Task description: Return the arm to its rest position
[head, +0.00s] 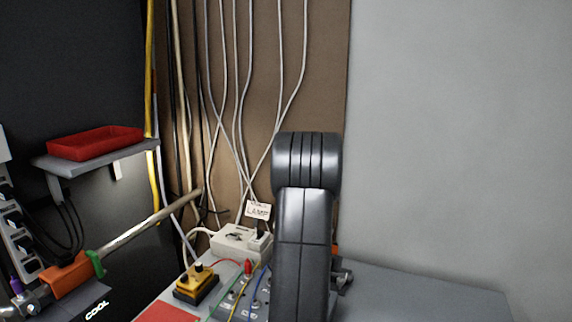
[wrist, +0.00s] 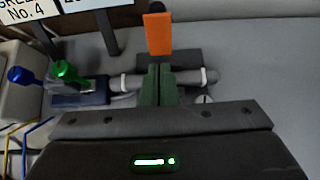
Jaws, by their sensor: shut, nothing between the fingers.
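My gripper (wrist: 158,70) shows in the wrist view as two dark green fingers side by side, shut with nothing between them. Beyond the fingertips stand a grey horizontal cylinder with white bands (wrist: 195,78) and an upright orange handle (wrist: 158,34). I cannot tell whether the fingers touch the cylinder. In the head view my dark grey arm (head: 303,230) rises in front of the bench, and the gripper itself is hidden.
The grey bench (head: 425,290) is bare at the right. A yellow box (head: 197,285), a white box with a LAMP sign (head: 258,210) and loose wires sit left of my arm. A red tray (head: 95,143) is on a wall shelf. The wrist view shows blue (wrist: 22,75) and green knobs (wrist: 66,71).

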